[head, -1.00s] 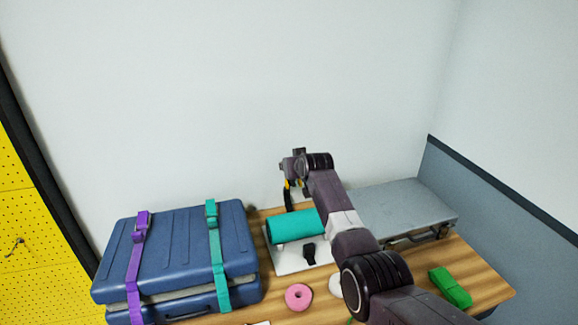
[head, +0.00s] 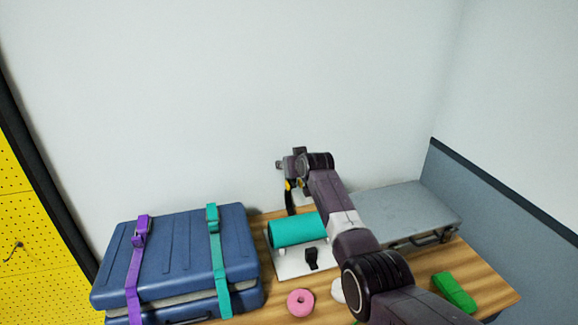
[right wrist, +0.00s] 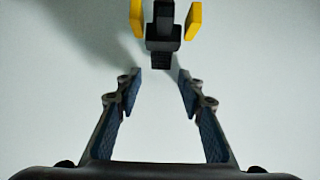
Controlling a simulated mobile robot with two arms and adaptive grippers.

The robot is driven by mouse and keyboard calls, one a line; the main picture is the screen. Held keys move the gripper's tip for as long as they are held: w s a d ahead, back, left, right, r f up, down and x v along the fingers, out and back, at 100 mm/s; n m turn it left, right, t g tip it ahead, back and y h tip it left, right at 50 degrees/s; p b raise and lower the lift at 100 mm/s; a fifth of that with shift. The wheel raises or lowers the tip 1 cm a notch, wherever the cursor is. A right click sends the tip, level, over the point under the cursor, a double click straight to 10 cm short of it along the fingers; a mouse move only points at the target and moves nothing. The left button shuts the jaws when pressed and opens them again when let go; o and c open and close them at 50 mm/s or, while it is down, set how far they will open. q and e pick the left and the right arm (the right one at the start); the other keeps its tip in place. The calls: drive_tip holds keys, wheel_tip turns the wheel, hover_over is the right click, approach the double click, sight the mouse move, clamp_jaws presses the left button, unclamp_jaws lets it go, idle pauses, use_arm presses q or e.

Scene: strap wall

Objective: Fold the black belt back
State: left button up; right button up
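The black belt (head: 291,203) rises behind a teal roll (head: 297,230) on a white board (head: 290,269). A black buckle-like piece (head: 311,257) lies on the board in front of the roll. My right gripper (head: 295,184) is above the back of the roll, at the belt's upper part. In the right wrist view, the yellow fingertips of my right gripper (right wrist: 165,20) stand apart on both sides of a black belt piece (right wrist: 163,30), with narrow gaps showing. My left gripper is out of view.
A blue suitcase (head: 180,255) with purple and teal straps stands left. A grey case (head: 405,212) is behind my right arm. A pink ring (head: 300,303), a white round item (head: 338,290) and a green bundle (head: 454,292) lie on the wooden table (head: 485,283). The wall is close behind.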

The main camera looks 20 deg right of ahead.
drive_tip(key=shift+f, duration=0.25)
drive_tip(key=shift+s, duration=0.1)
drive_tip(key=v, duration=1.2)
drive_tip(key=shift+r, duration=0.1)
